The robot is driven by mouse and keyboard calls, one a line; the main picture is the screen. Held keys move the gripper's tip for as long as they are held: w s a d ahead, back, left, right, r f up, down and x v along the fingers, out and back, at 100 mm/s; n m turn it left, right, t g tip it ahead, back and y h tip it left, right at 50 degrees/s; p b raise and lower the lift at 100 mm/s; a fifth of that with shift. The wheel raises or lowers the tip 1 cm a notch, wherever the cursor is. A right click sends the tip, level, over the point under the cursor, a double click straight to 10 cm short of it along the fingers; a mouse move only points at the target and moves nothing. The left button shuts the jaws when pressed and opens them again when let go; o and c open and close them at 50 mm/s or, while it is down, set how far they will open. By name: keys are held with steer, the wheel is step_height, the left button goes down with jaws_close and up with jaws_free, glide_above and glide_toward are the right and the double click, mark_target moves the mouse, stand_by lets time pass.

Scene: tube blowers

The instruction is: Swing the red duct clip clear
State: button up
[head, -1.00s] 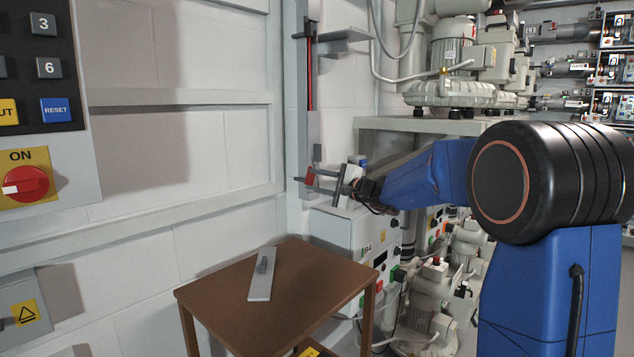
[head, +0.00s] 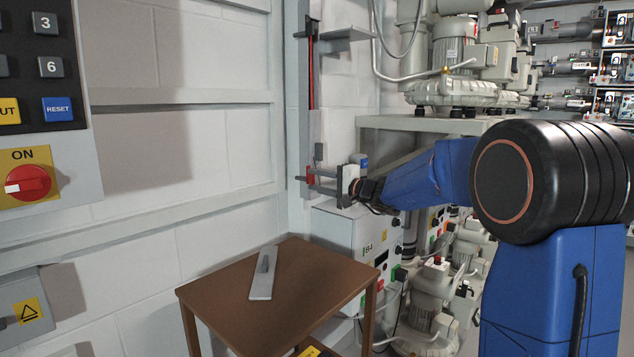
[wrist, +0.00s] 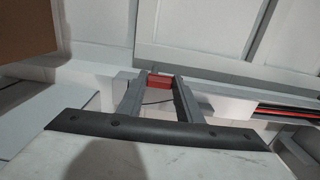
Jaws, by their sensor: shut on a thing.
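The red duct clip (head: 310,176) is a small red piece at the lower end of a narrow upright duct (head: 314,128) on the wall. My gripper (head: 307,179) reaches it from the right, with its two grey fingers around the clip. In the wrist view the clip (wrist: 159,81) shows as a red block between the fingertips of my gripper (wrist: 160,79). The fingers are shut on it. Part of the clip is hidden behind the fingers in the head view.
A red strip (head: 311,75) runs up the duct, beside a grey bracket (head: 345,36). A brown table (head: 230,305) below holds a flat grey plate (head: 263,275). A grey control box (head: 340,229) stands just under my gripper, with blower machines (head: 455,60) behind on the right.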

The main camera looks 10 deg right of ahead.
steer(key=shift+f, duration=0.1)
steer(key=o, duration=1)
steer(key=shift+o, duration=0.2)
steer(key=shift+s, duration=0.1)
steer(key=v, duration=1.7)
steer(key=shift+s+d, duration=0.1)
